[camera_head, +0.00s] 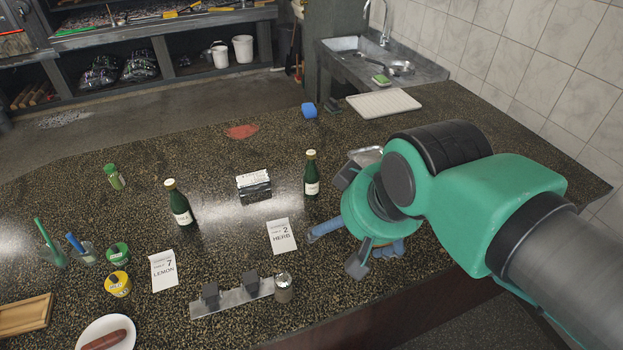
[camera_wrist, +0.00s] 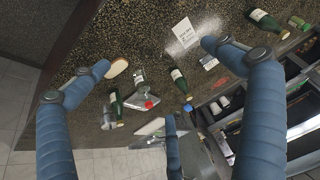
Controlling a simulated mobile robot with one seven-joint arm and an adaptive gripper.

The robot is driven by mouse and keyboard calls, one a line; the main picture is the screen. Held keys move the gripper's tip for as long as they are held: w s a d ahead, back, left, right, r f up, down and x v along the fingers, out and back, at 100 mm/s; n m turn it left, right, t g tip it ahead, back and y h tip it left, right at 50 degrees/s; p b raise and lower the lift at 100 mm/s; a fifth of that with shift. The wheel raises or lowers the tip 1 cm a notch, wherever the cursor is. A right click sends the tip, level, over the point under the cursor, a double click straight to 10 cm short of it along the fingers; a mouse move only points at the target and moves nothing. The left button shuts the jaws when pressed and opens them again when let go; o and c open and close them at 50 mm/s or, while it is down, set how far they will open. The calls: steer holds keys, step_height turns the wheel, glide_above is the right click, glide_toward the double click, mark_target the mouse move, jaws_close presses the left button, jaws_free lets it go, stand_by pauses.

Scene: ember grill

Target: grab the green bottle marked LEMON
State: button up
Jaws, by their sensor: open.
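A dark green bottle (camera_head: 180,203) with a pale label stands left of centre on the speckled counter in the head view. A white card reading "7 LEMON" (camera_head: 163,270) lies in front of it. A similar green bottle (camera_head: 311,175) stands further right, behind a card reading "2 HERB" (camera_head: 281,236). The bottle labels are too small to read. My gripper (camera_head: 352,242) is open and empty, to the right of both bottles. The wrist view shows its spread blue fingers (camera_wrist: 155,56) and three green bottles: one at upper right (camera_wrist: 268,20), one in the middle (camera_wrist: 180,80), one at left (camera_wrist: 117,103).
A black-and-white box (camera_head: 254,186) stands between the bottles. A metal rack (camera_head: 230,298) and a small metal-topped jar (camera_head: 283,288) sit near the front. Green and yellow tubs, a plate with a sausage (camera_head: 107,338) and a wooden tray lie left. A sink is behind.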

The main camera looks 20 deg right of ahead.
steer(key=c, duration=0.9)
steer(key=w, duration=0.1)
steer(key=n+g+y+p, duration=0.1)
steer(key=n+g+p, duration=0.45)
steer(key=p, duration=0.75)
glide_above(314, 163)
steer(key=shift+n+t, duration=0.65)
steer(key=shift+n, duration=0.2)
steer(key=f, duration=1.1)
steer(key=shift+s+d, duration=0.15)
steer(key=shift+s, duration=0.25)
steer(key=shift+f, duration=0.25)
